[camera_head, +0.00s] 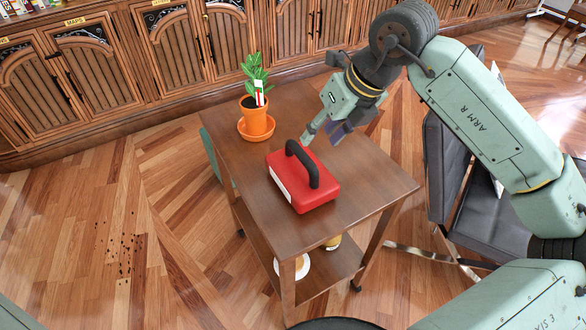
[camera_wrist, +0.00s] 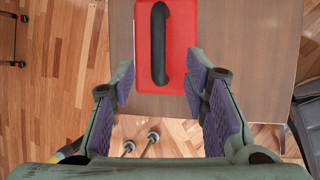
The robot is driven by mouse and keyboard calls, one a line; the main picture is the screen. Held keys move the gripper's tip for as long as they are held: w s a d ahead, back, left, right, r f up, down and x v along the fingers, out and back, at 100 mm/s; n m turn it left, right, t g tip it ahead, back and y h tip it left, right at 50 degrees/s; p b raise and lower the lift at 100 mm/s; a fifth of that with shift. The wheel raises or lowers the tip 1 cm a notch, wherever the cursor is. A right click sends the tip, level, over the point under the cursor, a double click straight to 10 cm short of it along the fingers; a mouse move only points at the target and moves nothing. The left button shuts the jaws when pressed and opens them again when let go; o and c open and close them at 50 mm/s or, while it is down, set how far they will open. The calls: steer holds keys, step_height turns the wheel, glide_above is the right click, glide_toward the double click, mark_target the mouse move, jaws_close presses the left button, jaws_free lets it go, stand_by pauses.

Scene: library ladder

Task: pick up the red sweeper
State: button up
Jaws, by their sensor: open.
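The red sweeper (camera_head: 303,187) is a flat red box with a black arched handle. It lies on the top of a brown wooden cart (camera_head: 375,190). My gripper (camera_head: 322,136) is above the cart, behind and to the right of the sweeper's handle in the head view. In the wrist view the sweeper (camera_wrist: 181,62) is at the top centre, with its handle running up and down the picture. My gripper (camera_wrist: 160,88) is open and empty there, its purple-padded fingers spread to either side of the sweeper's lower end. I cannot tell the height between them.
An orange potted plant (camera_head: 256,118) with a red and white tag stands on the cart's far left corner. The lower shelf (camera_head: 325,275) holds a white dish and a jar. A dark chair (camera_head: 470,190) stands right of the cart. Dark crumbs (camera_head: 125,250) lie on open floor at left.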

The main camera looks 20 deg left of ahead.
mark_target(304, 153)
steer(key=x, duration=0.4)
steer(key=shift+a+f+p, duration=0.1)
steer(key=shift+f+p, duration=0.15)
steer(key=shift+p, duration=0.15)
steer(key=shift+p+x, duration=1.2)
steer(key=shift+x, duration=1.5)
steer(key=shift+s+a+r, duration=0.1)
steer(key=shift+a, duration=0.05)
steer(key=shift+c, duration=0.3)
jaws_close()
